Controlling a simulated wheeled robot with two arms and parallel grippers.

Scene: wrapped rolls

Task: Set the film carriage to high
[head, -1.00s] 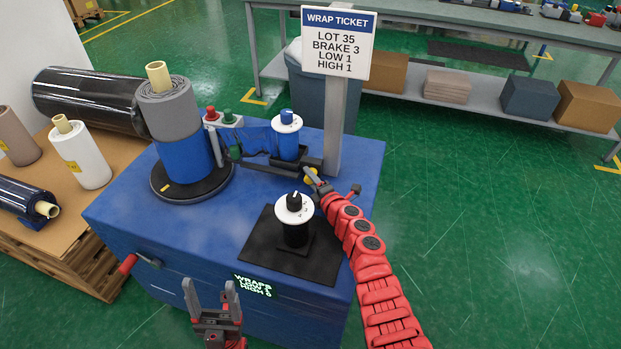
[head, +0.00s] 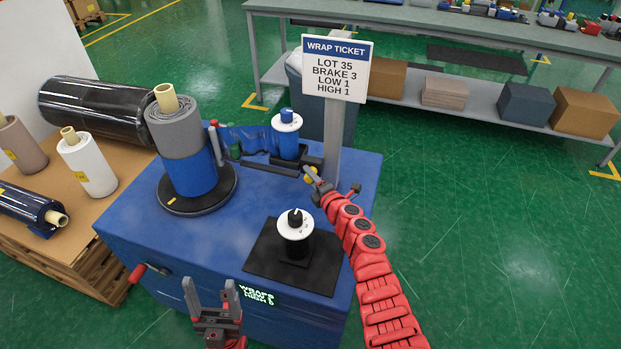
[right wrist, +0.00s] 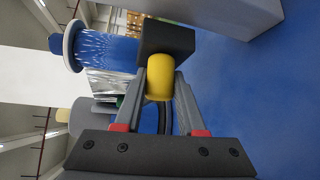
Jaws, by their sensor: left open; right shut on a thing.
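The film carriage is a black block (right wrist: 166,40) carrying a blue film roll with a white disc and blue knob (head: 286,135). It stands beside the sign post, with blue film (head: 245,138) running left to the wrapped grey and blue roll (head: 180,145) on the black turntable (head: 215,200). A yellow knob (right wrist: 160,78) sticks out of the block. My right gripper (head: 312,175) is shut on this knob; the right wrist view shows it between the fingers. My left gripper (head: 212,290) is open and empty in front of the blue machine (head: 150,235).
A sign (head: 336,70) reads lot 35, brake 3, low 1, high 1. A black dial with a white disc (head: 295,225) stands on a black mat (head: 262,258). A lit display (head: 259,294) is hard to read. A red-handled crank (head: 138,273) juts out left.

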